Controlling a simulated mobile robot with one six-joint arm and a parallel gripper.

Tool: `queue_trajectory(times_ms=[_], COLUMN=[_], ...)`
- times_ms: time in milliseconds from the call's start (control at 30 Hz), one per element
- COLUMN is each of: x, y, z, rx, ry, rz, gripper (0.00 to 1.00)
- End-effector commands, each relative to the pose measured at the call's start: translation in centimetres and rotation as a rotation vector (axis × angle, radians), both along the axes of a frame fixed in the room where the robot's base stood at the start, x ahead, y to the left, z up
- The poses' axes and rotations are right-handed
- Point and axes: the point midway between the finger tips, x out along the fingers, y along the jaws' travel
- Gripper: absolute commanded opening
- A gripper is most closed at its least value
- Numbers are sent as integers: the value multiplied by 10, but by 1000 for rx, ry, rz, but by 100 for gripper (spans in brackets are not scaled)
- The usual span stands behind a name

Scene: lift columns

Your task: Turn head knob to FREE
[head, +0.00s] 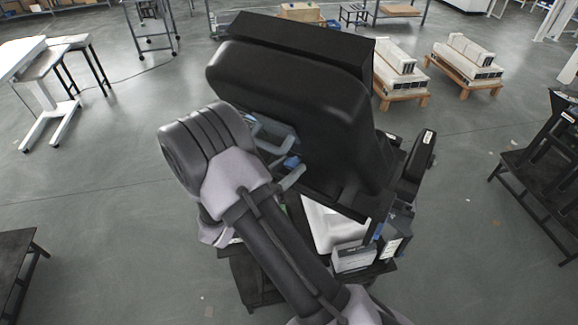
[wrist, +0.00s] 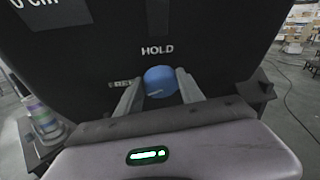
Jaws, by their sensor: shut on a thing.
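The blue head knob (wrist: 161,81) sits on a black panel (wrist: 215,55) in the wrist view. The word HOLD is printed above it. Another label to its left is partly hidden by a finger, and I cannot read it in full. A pale mark shows low on the knob's face. My gripper (wrist: 160,88) is shut on the knob, one finger on each side. In the head view my gripper (head: 282,160) reaches in beside the large black housing (head: 290,105), and a bit of blue shows between its fingers.
A "0 cm" marking shows at the panel's upper left in the wrist view. In the head view, black and white equipment (head: 340,230) stands below the housing. Dark tables (head: 15,258) stand to the left and right (head: 535,180). Grey floor (head: 100,190) around is open.

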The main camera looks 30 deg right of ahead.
Motion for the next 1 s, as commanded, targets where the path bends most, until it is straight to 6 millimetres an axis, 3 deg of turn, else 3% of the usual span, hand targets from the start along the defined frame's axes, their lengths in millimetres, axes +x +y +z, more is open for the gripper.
queue_trajectory(times_ms=[200,233,333,733,867,1000], x=[0,0,0,-2,-11,-26], y=[0,0,0,9,35,78], z=[0,0,0,0,0,-1], rx=[0,0,0,0,0,0], ry=[1,1,1,0,-1,0], rz=[1,1,1,2,6,7], gripper=[4,49,67,67,67,67])
